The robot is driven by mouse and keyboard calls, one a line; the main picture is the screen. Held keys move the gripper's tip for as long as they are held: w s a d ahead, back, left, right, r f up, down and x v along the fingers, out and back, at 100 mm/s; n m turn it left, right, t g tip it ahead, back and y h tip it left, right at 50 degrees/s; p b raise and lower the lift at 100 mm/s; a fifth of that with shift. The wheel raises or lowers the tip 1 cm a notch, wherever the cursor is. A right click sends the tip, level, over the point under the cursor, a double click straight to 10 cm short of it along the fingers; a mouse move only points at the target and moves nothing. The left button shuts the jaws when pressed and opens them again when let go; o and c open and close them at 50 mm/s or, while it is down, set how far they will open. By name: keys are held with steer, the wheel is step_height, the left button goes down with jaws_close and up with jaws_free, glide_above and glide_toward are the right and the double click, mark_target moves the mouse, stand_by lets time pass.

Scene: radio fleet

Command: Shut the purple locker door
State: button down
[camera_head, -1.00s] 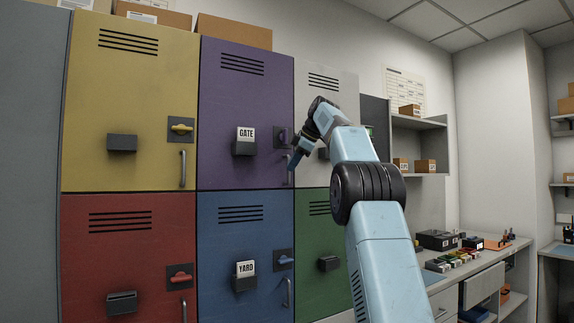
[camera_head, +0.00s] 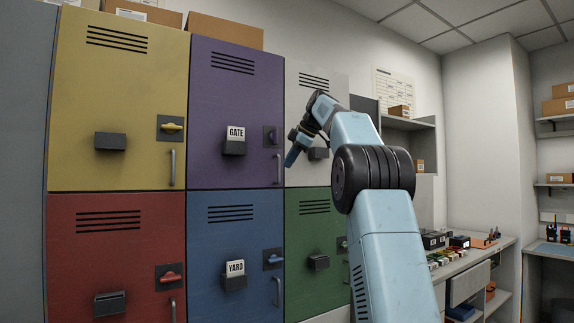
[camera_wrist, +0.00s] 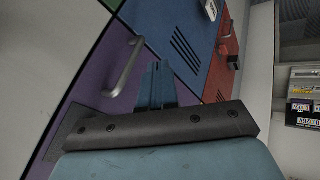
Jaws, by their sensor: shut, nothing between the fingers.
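The purple locker door (camera_head: 210,110) is in the top row, between the yellow and light grey doors. In the head view it looks about flush with its neighbours; a small gap cannot be told. It has a GATE card holder (camera_head: 235,148), a purple latch knob (camera_head: 271,135) that looks upright, and a grey bar handle (camera_head: 280,167). My gripper (camera_head: 289,162) is shut and empty, just right of that handle. In the wrist view, my shut blue fingers (camera_wrist: 158,75) are beside a bar handle (camera_wrist: 126,68) on the purple door (camera_wrist: 98,85), apart from it.
The yellow (camera_head: 120,90), red (camera_head: 75,250), blue (camera_head: 210,260), green (camera_head: 300,285) and light grey (camera_head: 305,100) lockers surround it. Their visible latch knobs lie level. Boxes (camera_head: 225,30) sit on top. A bench (camera_head: 480,258) with small items stands at right.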

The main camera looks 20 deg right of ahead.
steer(key=v, duration=0.8)
steer(key=shift+r, duration=0.25)
steer(key=shift+s+d, duration=0.1)
steer(key=s+a+f+m+h, duration=0.1)
steer(key=s+a+f+m, duration=0.3)
steer(key=s+a, duration=0.25)
steer(key=s+a+f+m+h, duration=0.1)
steer(key=s+a+f+m, duration=0.35)
steer(key=s, duration=0.35)
steer(key=s+a+f+m+h, duration=0.1)
steer(key=s+f+m, duration=0.2)
steer(key=s+f, duration=1)
steer(key=s+a+f+m+h, duration=0.1)
steer(key=s+f+m, duration=0.3)
steer(key=s+f, duration=1)
step_height(320, 180, down, 4)
steer(key=shift+s+a+f+g, duration=0.1)
steer(key=shift+s+a+g, duration=0.15)
steer(key=shift+a, duration=0.5)
steer(key=shift+w, duration=0.1)
